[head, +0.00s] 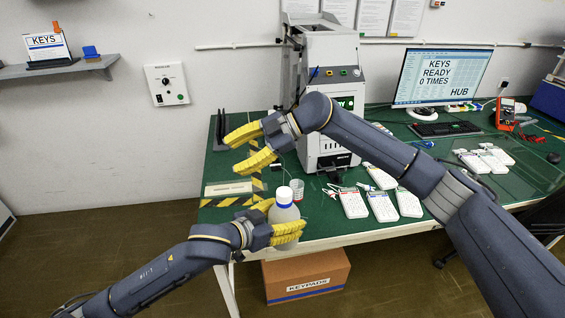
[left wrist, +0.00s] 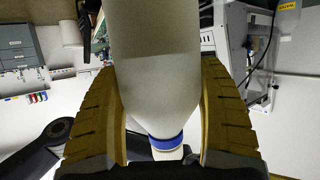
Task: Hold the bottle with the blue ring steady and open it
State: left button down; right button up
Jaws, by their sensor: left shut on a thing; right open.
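The bottle (head: 284,214) has a pale grey body, a white cap (head: 284,193) and a blue ring under the cap. It stands upright at the table's front left edge in the head view. My left gripper (head: 284,218) is shut on its body, one finger on each side. In the left wrist view the bottle (left wrist: 155,70) fills the middle between both fingers, with the blue ring (left wrist: 165,143) and cap towards the bottom. My right gripper (head: 233,152) is open and empty, above and left of the bottle, apart from the cap. The bottle's base is partly hidden.
Several white keypads (head: 381,206) lie to the right. A grey machine (head: 330,95) stands behind, and a pale flat block (head: 229,188) lies at left. A cardboard box (head: 306,274) is below the table.

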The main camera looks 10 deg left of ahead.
jog(key=s+d+m+h, duration=0.2)
jog(key=s+d+h, duration=0.2)
jog(key=s+h, duration=0.15)
notch_tip(320, 180, up, 2)
jog(key=r+m+t+h, duration=0.1)
jog(key=m+t+h, duration=0.25)
jog(key=h, duration=0.35)
send_over(282, 190)
jog(key=shift+a+f+m+g+y, duration=0.15)
jog(key=shift+f+m+g+y, duration=0.1)
jog(key=shift+d+f, duration=0.1)
jog(key=shift+d, duration=0.1)
jog(key=shift+f, duration=3.8)
